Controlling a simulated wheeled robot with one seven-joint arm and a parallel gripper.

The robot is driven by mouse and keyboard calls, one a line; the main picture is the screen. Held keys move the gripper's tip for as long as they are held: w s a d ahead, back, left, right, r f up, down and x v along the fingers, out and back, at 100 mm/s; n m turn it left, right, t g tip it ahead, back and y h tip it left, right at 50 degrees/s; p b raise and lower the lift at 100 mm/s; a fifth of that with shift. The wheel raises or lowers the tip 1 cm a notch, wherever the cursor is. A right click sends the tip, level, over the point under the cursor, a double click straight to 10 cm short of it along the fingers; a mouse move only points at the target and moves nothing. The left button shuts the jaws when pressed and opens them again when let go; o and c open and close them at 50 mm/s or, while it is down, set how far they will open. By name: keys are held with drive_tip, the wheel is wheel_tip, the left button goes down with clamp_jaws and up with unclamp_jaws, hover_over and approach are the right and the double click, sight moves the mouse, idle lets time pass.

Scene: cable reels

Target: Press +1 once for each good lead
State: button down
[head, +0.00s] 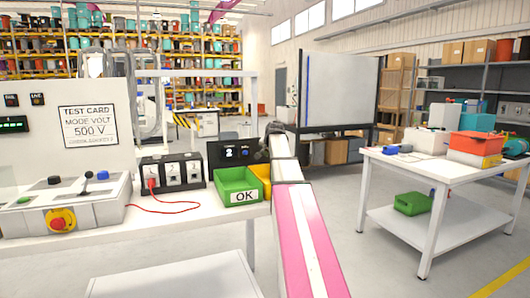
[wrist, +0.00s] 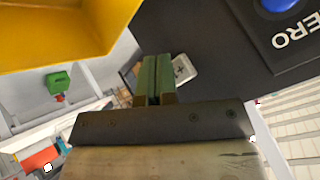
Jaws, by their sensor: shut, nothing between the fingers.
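The dark counter box (head: 230,153) stands on the bench behind the green OK bin (head: 238,184); its display appears to read 2. In the wrist view a white key with a plus sign (wrist: 185,70) lies on the dark panel, partly hidden by my gripper (wrist: 156,72). The fingers are shut and empty, their tips over or beside that key; contact cannot be told. A blue ZERO button (wrist: 279,5) is at the upper right. A red lead (head: 172,209) runs from the black socket block (head: 173,174) onto the bench.
A yellow bin (wrist: 62,35) is close to my gripper at the upper left of the wrist view. A control box (head: 62,206) with a red stop button stands at the bench's left. A white table (head: 445,172) with boxes is at the right, with open floor between.

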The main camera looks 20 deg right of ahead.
drive_tip(key=shift+s+d, duration=0.1)
drive_tip(key=shift+s, duration=2.4)
idle(0.8)
drive_tip(key=s, duration=0.3)
drive_tip(key=shift+s, duration=0.4)
drive_tip(key=w, duration=0.8)
drive_tip(key=shift+w, duration=0.4)
idle(1.9)
drive_tip(key=shift+w, duration=0.4)
